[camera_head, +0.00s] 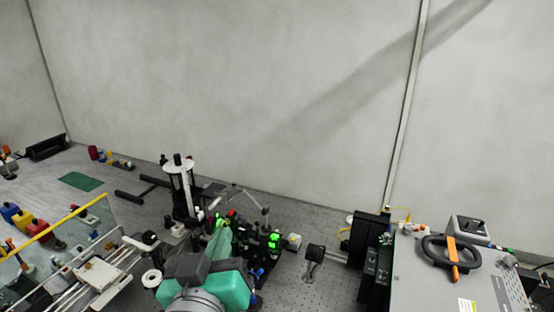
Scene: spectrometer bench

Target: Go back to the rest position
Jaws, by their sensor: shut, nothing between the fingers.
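My gripper (221,228) shows at the lower middle, at the far end of my teal and grey arm. It reaches in among the dark optical parts on the bench. It is shut and empty. The fingertips are small and hard to separate from the clutter behind them, and I cannot tell whether they touch any part there.
Optics with green lights (275,240) stand just right of my gripper, and a black-and-white post (181,185) behind left. A clear panel with a yellow edge (45,232) is at left. A grey instrument box (425,280) fills the lower right. The space above is clear.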

